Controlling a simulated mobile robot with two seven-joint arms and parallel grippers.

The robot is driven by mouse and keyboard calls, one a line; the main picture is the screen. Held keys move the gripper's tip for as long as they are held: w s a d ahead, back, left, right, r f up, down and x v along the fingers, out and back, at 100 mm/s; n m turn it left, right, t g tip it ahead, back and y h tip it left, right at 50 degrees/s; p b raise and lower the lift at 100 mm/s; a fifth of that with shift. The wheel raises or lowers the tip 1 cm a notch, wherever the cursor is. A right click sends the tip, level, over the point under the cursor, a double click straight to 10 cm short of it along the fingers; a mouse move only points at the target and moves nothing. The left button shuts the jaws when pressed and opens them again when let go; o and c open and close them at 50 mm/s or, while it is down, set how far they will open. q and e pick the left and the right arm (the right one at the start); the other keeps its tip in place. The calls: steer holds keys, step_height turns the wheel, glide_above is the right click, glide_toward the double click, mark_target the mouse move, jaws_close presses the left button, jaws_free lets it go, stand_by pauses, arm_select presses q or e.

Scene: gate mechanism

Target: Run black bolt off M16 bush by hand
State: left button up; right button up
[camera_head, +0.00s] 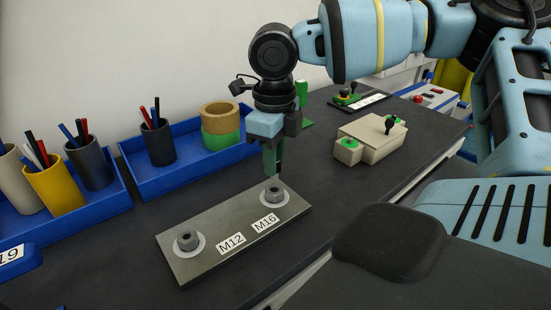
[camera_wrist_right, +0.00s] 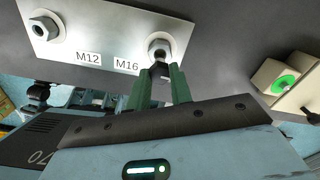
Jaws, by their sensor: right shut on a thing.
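A grey metal plate (camera_head: 205,246) lies on the dark bench and carries two round bushes on pale washers. The M16 bush (camera_head: 274,196) is at its right end, and the M12 bush (camera_head: 188,241) is at its left end. My right gripper (camera_head: 275,172) points down just above the M16 bush. In the right wrist view its green fingers (camera_wrist_right: 161,75) are shut on a small dark piece, taken as the black bolt (camera_wrist_right: 159,68), right beside the M16 bush (camera_wrist_right: 160,47). The fingers hide most of the bolt, so I cannot tell whether it still touches the bush. My left gripper is not in view.
Blue trays (camera_head: 180,182) with pen cups and stacked rings stand at the back left. A beige box with a black joystick (camera_head: 372,138) and a green button stands to the right. Bare bench lies in front of the plate.

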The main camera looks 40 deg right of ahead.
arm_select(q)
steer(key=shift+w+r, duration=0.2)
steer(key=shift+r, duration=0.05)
arm_select(e)
steer(key=shift+r, duration=0.7)
steer(key=shift+r+p, duration=0.35)
steer(key=shift+r, duration=0.6)
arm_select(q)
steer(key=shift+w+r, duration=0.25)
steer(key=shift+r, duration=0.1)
